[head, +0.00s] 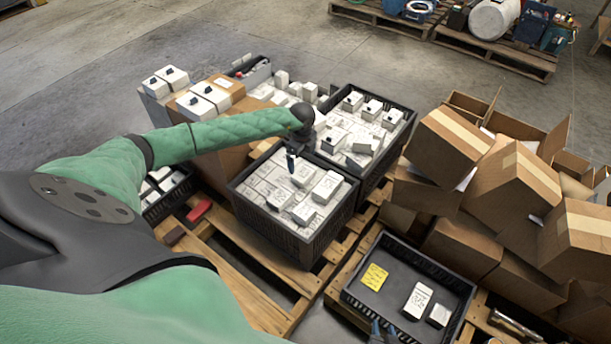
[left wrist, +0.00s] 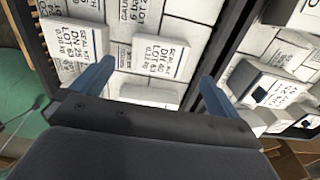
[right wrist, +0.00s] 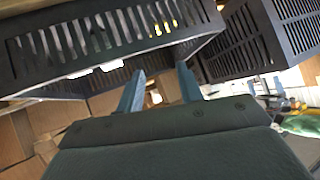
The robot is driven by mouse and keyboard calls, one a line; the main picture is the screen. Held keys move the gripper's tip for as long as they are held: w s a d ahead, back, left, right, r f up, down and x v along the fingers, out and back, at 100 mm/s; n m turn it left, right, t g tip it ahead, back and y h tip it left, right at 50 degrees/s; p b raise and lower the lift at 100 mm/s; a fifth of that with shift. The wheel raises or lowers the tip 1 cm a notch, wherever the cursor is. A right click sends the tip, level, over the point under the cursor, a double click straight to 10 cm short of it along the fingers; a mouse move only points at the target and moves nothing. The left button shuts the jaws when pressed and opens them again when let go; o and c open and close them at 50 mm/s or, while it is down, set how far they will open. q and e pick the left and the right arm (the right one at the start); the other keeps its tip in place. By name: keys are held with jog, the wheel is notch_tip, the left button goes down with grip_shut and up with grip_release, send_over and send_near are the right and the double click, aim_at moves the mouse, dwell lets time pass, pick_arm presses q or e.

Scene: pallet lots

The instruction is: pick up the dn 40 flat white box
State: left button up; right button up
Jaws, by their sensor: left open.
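The DN 40 flat white box (left wrist: 157,58) shows its printed label in the left wrist view. It lies among other white boxes in a black crate (head: 306,250); which box it is in the head view I cannot tell. My left gripper (head: 291,163) is over this crate, pointing down. In the left wrist view its fingers (left wrist: 154,84) are apart, with the DN 40 box between and beyond them and nothing held. My right gripper (head: 384,330) is at the bottom of the head view by a black tray; in the right wrist view its fingers (right wrist: 160,88) are apart and empty.
A DN 25 box (left wrist: 78,48) lies left of the DN 40 box. A second crate (head: 393,147) holds boxes with black knobs. The black tray (head: 443,271) holds a yellow note (head: 374,277) and two white boxes. Cardboard boxes (head: 515,180) are piled at right.

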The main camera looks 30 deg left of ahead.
aim_at(304, 172)
pick_arm(q)
jog(key=shift+f+n, duration=0.15)
jog(key=shift+n, duration=0.15)
jog(key=shift+d+f, duration=0.1)
jog(key=shift+f, duration=1.25)
jog(key=f, duration=0.4)
jog(key=shift+d+f+b, duration=0.25)
jog(key=shift+f+b, duration=0.15)
pick_arm(e)
jog(key=w+r+t, duration=0.3)
jog(key=w+r, duration=0.2)
jog(key=r, duration=0.3)
jog(key=shift+w+a+r+y, duration=0.2)
jog(key=shift+a+r+y, duration=0.1)
pick_arm(q)
jog(key=c, duration=0.9)
jog(key=shift+c, duration=0.2)
jog(key=shift+r, duration=0.15)
